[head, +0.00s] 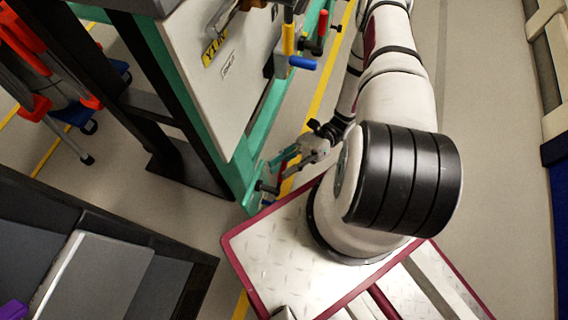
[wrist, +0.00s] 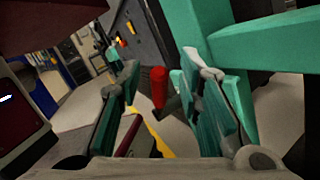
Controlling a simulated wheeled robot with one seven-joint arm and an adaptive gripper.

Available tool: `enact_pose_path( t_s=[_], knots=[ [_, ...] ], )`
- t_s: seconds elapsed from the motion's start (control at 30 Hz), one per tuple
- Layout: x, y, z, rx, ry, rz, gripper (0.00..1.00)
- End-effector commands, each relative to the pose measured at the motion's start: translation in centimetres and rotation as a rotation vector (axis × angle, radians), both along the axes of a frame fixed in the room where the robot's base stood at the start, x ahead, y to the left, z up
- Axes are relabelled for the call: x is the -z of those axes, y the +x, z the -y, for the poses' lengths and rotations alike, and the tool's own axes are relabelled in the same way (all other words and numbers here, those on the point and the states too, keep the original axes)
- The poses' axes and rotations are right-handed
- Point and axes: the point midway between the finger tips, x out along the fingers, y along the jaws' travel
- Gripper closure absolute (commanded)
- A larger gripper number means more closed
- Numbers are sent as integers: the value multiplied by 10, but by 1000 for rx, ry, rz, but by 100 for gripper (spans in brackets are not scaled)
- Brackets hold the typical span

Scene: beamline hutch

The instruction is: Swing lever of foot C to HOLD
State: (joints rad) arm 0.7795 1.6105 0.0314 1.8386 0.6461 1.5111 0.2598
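A lever with a red grip (wrist: 159,88) stands upright between the fingers of my gripper (wrist: 160,85) in the wrist view. Both fingers, with teal pads, are apart, and I see no clear contact with the grip. In the head view my gripper (head: 288,163) is low beside the bottom of the teal frame (head: 243,172), with a small patch of red at its fingers. A dark fitting (head: 267,187) shows just below it. I can read no foot letter or HOLD mark, so I cannot tell which foot this is or the lever's setting.
Yellow (head: 288,40), red (head: 322,22) and blue (head: 302,63) handles stick out higher up. Teal beams (wrist: 265,40) are close at right in the wrist view. Open floor (head: 480,130) lies at right.

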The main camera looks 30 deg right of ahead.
Motion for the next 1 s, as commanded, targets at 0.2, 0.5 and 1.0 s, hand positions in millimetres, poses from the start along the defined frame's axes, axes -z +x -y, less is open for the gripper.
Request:
enact_pose_path(
  t_s=[0.2,0.5,1.0],
  knots=[
    [2,2,8,2,-1,3,68],
    [14,9,61,2,-3,3,68],
    [25,16,116,0,0,0,68]
  ],
)
